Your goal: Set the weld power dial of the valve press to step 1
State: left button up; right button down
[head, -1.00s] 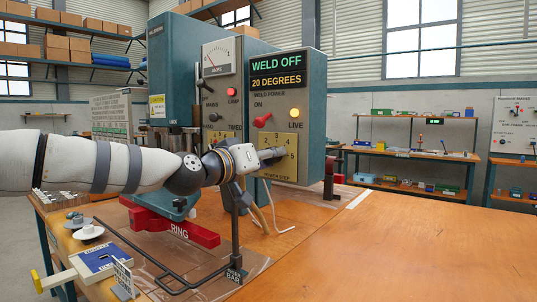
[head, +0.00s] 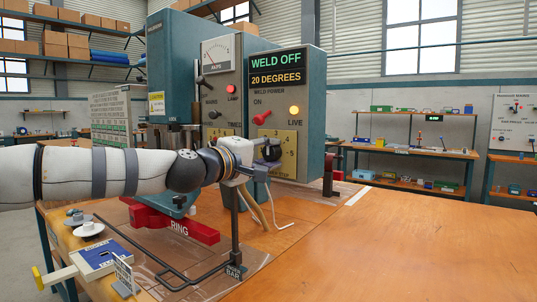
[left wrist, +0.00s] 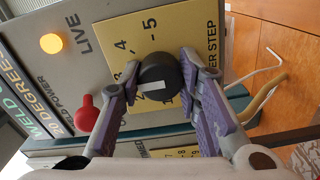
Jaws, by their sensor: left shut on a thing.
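The valve press (head: 290,110) stands at the table's back. Its display reads WELD OFF and 20 DEGREES. The weld power dial is a round black knob (left wrist: 160,76) with a white mark, on a yellow step plate (left wrist: 120,62). Numbers 3, 4 and 5 show on the plate; other numbers are partly hidden by the fingers. I cannot tell for sure which step the mark points to. My left gripper (left wrist: 158,70) is shut on the knob, one finger on each side. In the head view the left gripper (head: 266,152) is at the plate. My right gripper is not in view.
Above the dial are a red lever (head: 262,118) near ON and a lit LIVE lamp (head: 294,110). A dark bar stand (head: 235,230) rises under my left wrist. A red RING base (head: 185,228) lies left. The table's right side (head: 420,245) is clear.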

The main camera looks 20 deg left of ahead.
pick_arm(q)
jog(key=n, duration=0.4)
jog(key=shift+f+n, duration=0.1)
jog(key=shift+n, duration=0.2)
jog(key=n, duration=0.4)
jog(key=shift+b, duration=0.4)
jog(key=n+b, duration=0.1)
jog(key=n, duration=0.5)
jog(key=shift+n+b, duration=0.3)
jog(key=shift+n, duration=1.3)
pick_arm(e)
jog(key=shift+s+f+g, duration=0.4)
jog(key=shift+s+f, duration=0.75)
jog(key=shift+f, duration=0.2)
pick_arm(q)
jog(key=shift+r, duration=0.2)
jog(key=o, duration=1.1)
jog(key=shift+o, duration=0.2)
